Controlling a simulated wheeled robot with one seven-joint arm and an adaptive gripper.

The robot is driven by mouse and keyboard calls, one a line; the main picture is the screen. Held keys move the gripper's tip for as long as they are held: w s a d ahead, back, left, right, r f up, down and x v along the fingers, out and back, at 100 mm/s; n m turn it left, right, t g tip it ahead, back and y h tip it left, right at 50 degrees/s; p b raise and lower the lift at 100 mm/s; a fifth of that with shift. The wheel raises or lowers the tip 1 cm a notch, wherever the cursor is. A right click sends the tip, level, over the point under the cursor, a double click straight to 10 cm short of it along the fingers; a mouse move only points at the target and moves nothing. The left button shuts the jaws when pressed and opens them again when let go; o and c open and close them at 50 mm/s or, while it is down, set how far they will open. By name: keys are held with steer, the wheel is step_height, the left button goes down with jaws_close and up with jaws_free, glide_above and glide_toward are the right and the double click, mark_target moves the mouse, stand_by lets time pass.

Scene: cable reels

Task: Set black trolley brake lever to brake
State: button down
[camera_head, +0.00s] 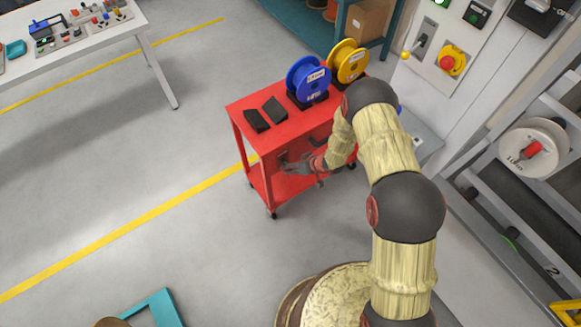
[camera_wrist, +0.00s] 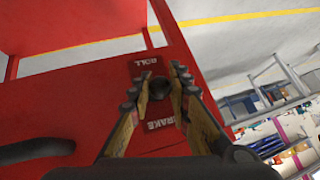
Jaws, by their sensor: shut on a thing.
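The red trolley (camera_head: 262,138) stands in the middle of the head view. My gripper (camera_head: 284,168) is at its front side. In the wrist view my gripper (camera_wrist: 160,82) has a finger on each side of the black brake lever (camera_wrist: 159,88) and is shut on it. The lever's round end shows between the fingertips, against a red panel. The ROLL label (camera_wrist: 146,62) is above the lever and the BRAKE label (camera_wrist: 160,124) below it, partly covered by a finger. The lever's exact angle cannot be told.
A blue reel (camera_head: 308,80) and a yellow reel (camera_head: 347,62) stand on the trolley top beside two black blocks. A black handle (camera_wrist: 35,151) juts from the panel near my gripper. Shelving (camera_head: 525,150) is at the right. Floor left of the trolley is clear.

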steer(key=c, duration=1.6)
jaws_free()
steer(key=shift+c, duration=0.2)
steer(key=v, duration=1.2)
steer(key=shift+d+f, duration=0.1)
